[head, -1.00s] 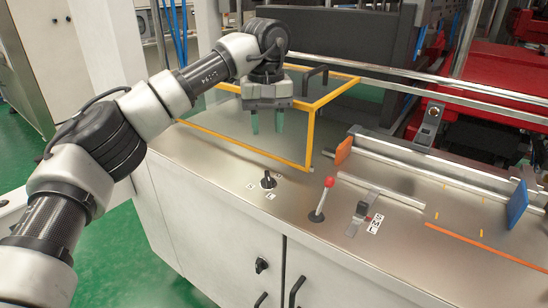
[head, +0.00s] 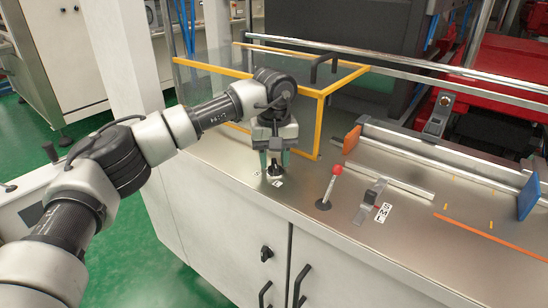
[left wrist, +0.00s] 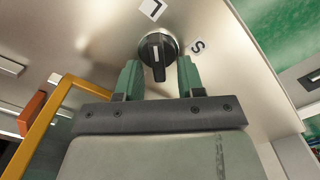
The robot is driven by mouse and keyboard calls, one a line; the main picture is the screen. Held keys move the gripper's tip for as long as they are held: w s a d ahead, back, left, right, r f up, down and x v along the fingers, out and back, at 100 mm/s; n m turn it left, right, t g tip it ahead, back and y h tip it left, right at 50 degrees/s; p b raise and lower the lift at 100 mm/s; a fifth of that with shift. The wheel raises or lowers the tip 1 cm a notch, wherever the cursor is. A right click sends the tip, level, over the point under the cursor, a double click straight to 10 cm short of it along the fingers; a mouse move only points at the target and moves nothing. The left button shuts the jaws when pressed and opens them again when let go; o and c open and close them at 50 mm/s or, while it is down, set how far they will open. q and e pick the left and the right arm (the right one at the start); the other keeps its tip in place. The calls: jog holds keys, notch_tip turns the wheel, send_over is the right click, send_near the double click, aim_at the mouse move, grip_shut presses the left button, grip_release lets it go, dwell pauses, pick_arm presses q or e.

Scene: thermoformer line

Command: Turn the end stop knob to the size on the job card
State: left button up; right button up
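The end stop knob (head: 275,170) is a small black rotary knob on the steel table top. In the left wrist view the knob (left wrist: 158,50) has a white line on its grip, which lies roughly along the picture's vertical. A label L (left wrist: 151,9) lies above it and a label S (left wrist: 198,46) to its right; a third label is not clear. My left gripper (head: 274,160) points down over the knob, its green fingers apart on either side. In the left wrist view no firm contact shows. My right gripper is out of view. I cannot make out a job card.
A red-tipped lever (head: 336,170) and a sliding clamp (head: 371,193) with a size label stand right of the knob. A yellow-framed clear guard (head: 319,128) stands close behind the gripper. An orange block (head: 351,139) and blue plate (head: 528,197) are farther right.

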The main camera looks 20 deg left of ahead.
pick_arm(q)
jog(key=shift+c, duration=0.3)
grip_shut()
jog(key=shift+r, duration=0.1)
jog(key=n+p, duration=0.1)
jog(key=n, duration=0.3)
jog(key=n+p, duration=0.1)
jog(key=n, duration=0.2)
jog(key=shift+s+a+p, duration=0.3)
jog(key=shift+a, duration=0.1)
jog(key=n, duration=0.4)
jog(key=shift+s+n+p, duration=0.3)
jog(key=shift+n+p, duration=0.1)
jog(key=n, duration=0.5)
jog(key=shift+s, duration=0.35)
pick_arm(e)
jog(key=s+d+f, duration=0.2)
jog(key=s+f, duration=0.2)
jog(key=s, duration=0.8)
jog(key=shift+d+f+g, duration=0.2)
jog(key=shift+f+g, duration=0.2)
pick_arm(q)
jog(key=shift+n+p, duration=0.3)
